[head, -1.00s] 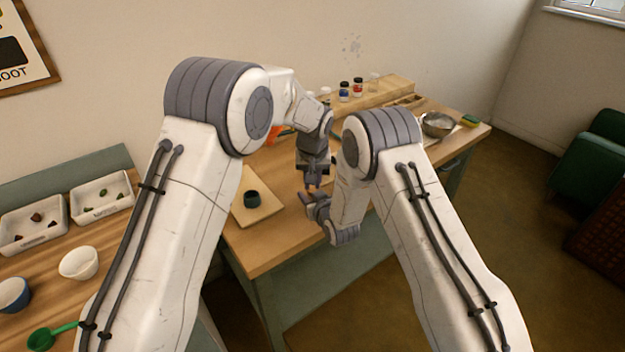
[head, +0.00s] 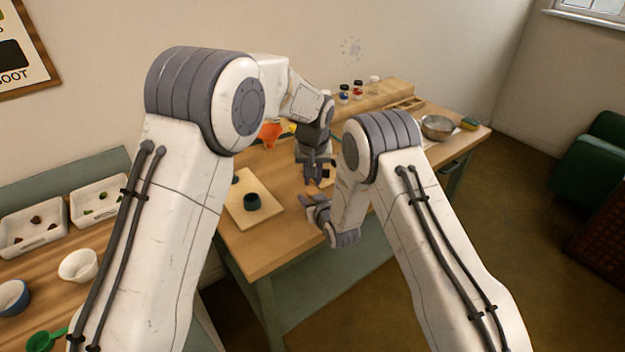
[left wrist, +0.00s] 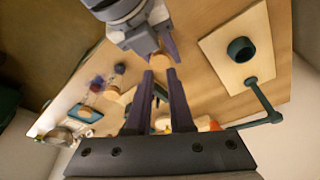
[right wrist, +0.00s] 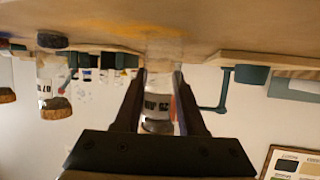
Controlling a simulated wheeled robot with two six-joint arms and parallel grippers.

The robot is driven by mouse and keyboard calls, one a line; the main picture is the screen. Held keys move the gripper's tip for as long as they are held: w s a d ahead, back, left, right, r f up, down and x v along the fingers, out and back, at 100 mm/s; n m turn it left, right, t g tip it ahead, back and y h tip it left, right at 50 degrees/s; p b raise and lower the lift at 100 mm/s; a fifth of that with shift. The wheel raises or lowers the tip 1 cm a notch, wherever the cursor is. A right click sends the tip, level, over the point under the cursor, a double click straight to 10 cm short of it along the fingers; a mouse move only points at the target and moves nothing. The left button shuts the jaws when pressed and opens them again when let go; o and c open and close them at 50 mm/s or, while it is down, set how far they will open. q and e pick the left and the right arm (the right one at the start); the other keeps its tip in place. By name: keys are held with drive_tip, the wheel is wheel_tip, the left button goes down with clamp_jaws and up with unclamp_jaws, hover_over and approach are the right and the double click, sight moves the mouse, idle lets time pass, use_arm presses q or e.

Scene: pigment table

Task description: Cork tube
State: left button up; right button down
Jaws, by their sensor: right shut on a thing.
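In the right wrist view my right gripper (right wrist: 158,100) is shut on a clear glass tube (right wrist: 157,103) with a printed label. In the left wrist view the right gripper (left wrist: 161,50) comes in from the top, with a tan round cork (left wrist: 160,62) at its fingertips, facing the left gripper. I cannot tell how deep the cork sits in the tube. My left gripper (left wrist: 160,76) is open, its fingertips just short of the cork and apart from it. In the head view the left gripper (head: 315,178) is above the right gripper (head: 306,204); the tube is hidden there.
A dark cup (head: 252,201) stands on a pale board (head: 243,217) left of the grippers. An orange funnel (head: 270,133), small jars (head: 344,95) and a metal bowl (head: 437,127) stand farther back. Another corked tube (right wrist: 55,92) shows in the right wrist view.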

use_arm(q)
drive_tip(key=o, duration=0.6)
drive_tip(key=shift+c, duration=0.2)
use_arm(e)
drive_tip(key=shift+s+f, duration=0.15)
drive_tip(key=shift+f, duration=0.1)
use_arm(q)
drive_tip(key=shift+r, duration=0.1)
drive_tip(key=v, duration=1.2)
use_arm(e)
drive_tip(key=shift+c, duration=2.1)
unclamp_jaws()
drive_tip(key=shift+r, duration=0.1)
use_arm(q)
wheel_tip(320, 180, down, 2)
drive_tip(key=shift+f+b, duration=0.2)
drive_tip(key=shift+b, duration=0.95)
use_arm(e)
drive_tip(key=v, duration=1)
drive_tip(key=shift+s+d+r, duration=0.1)
drive_tip(key=shift+s+r, duration=0.05)
